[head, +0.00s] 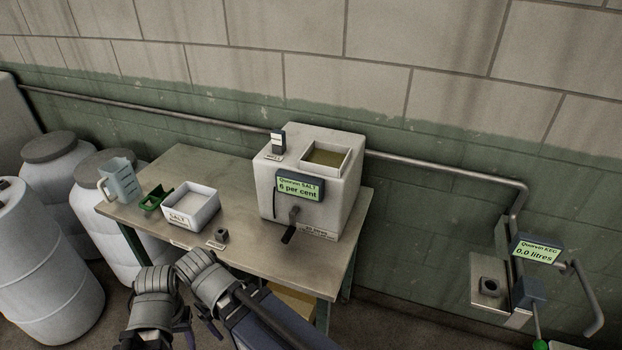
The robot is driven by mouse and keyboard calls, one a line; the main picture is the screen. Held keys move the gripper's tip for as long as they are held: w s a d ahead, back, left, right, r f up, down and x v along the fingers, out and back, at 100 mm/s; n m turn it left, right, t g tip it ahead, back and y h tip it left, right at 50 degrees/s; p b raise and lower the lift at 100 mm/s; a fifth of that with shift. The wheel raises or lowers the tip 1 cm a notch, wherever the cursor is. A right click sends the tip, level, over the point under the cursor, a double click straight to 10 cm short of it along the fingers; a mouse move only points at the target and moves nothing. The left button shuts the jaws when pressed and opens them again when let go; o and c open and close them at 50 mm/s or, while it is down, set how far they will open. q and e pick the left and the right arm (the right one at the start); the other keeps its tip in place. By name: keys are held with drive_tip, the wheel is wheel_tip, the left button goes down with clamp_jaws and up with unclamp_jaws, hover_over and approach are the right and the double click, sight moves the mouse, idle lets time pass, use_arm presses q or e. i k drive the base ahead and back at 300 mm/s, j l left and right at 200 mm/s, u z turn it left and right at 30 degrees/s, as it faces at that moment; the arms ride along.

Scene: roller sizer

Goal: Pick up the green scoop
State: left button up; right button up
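The green scoop (154,198) lies on the metal table near its left end, between a pale measuring jug (122,180) and a white tub labelled SALT (192,207). Nothing touches it from my side. My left gripper (158,335) is at the bottom edge of the head view, in front of the table and well below the scoop. My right gripper (208,318) is just to its right, also in front of the table edge. Both grippers are largely hidden by their wrists and the frame edge, so I cannot tell whether they are open.
The table (258,245) also bears a grey machine (342,195) with a "6 per cent" display and a small dark block (221,236). White barrels (50,262) stand at the left. A wall unit reading 0.0 litres (537,249) is at the right. The table's front middle is mostly clear.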

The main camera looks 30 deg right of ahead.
sight(157, 200)
drive_tip(key=i+j+z, duration=0.1)
drive_tip(key=i+j, duration=0.2)
drive_tip(key=i+j+z, duration=0.1)
drive_tip(key=i+j, duration=0.2)
drive_tip(key=i+j+z, duration=0.1)
drive_tip(key=i+j, duration=0.2)
drive_tip(key=j, duration=0.15)
drive_tip(key=i+j+z, duration=0.1)
drive_tip(key=i+j, duration=0.15)
drive_tip(key=i+j+z, duration=0.1)
drive_tip(key=i+j, duration=0.2)
drive_tip(key=j, duration=0.25)
drive_tip(key=i+j+z, duration=0.1)
drive_tip(key=j, duration=0.3)
drive_tip(key=i, duration=0.15)
